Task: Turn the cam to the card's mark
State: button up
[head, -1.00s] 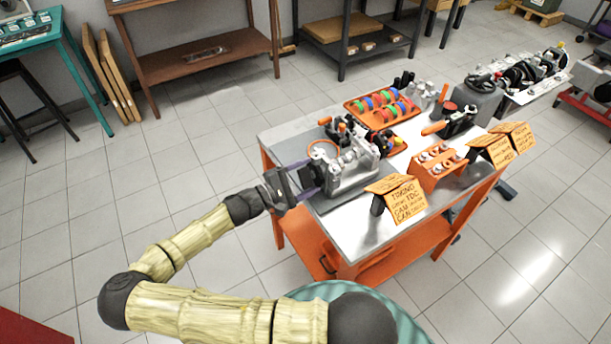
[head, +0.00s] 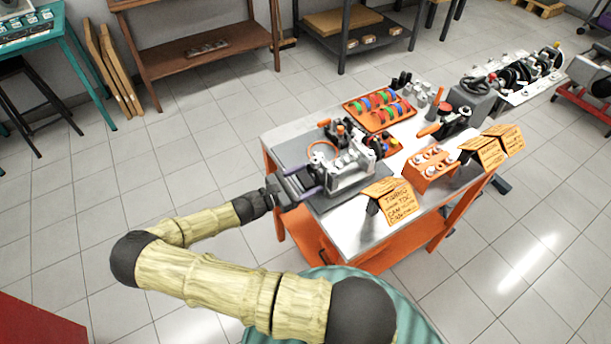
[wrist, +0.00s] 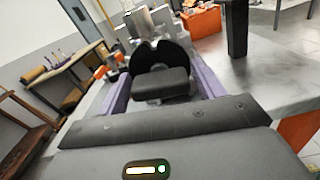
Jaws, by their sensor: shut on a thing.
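The grey engine block (head: 350,168) sits on a dark mat at the table's near left corner. The cam at its left end shows in the wrist view as a black notched disc (wrist: 158,54) with a dark block in front. My gripper (head: 314,184) is level with that end, its purple fingers on either side of the cam; it also shows in the wrist view (wrist: 163,92). It is shut on the cam. The orange card (head: 397,207) stands at the table's front edge; its handwriting mentions TDC and CAM, but the mark's value is too small to read.
An orange tray (head: 362,118) of coloured rings lies behind the block. An orange holder (head: 428,170) and more cards (head: 490,150) stand to the right. An orange ring (head: 322,150) lies by the block. The floor left of the table is clear.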

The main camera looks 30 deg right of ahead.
jog(key=shift+a+f+n, duration=0.1)
jog(key=shift+f+n, duration=0.05)
jog(key=shift+n, duration=0.65)
jog(key=shift+f+p, duration=0.1)
jog(key=shift+p, duration=0.2)
jog(key=o, duration=0.7)
jog(key=a+b, duration=0.1)
jog(key=a, duration=0.4)
jog(key=a+b, duration=0.1)
jog(key=a, duration=0.5)
jog(key=a+b, duration=0.2)
jog(key=a, duration=0.4)
jog(key=shift+s+a, duration=0.25)
jog(key=shift+s, duration=0.05)
